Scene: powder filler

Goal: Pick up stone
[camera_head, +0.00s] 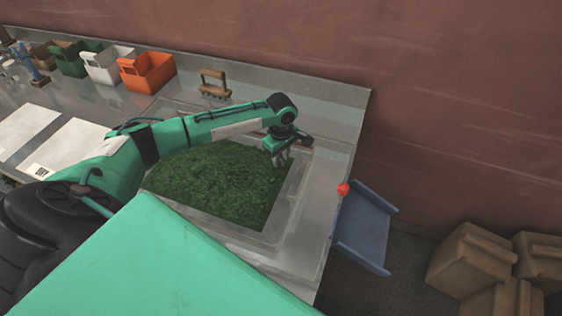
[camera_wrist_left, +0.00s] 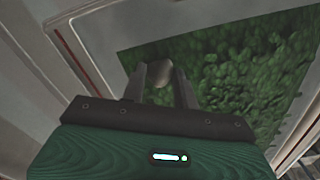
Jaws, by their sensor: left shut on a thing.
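My left gripper (camera_head: 281,160) is over the right edge of the green leafy powder bed (camera_head: 215,185) in the head view. In the left wrist view, the left gripper (camera_wrist_left: 161,80) has its two fingers shut on a small rounded grey-brown stone (camera_wrist_left: 163,73). The green bed (camera_wrist_left: 235,65) lies behind and below the fingers. I cannot tell whether the stone is clear of the bed. In the head view the stone is too small to make out. My right gripper is not in view.
A grey counter (camera_head: 335,120) frames the bed. A wooden-handled tool (camera_head: 214,84) stands behind it. Orange (camera_head: 147,72), white (camera_head: 108,66) and green (camera_head: 77,60) bins are at the back left. A blue chute (camera_head: 366,228) with a red knob (camera_head: 343,189) hangs at the right edge.

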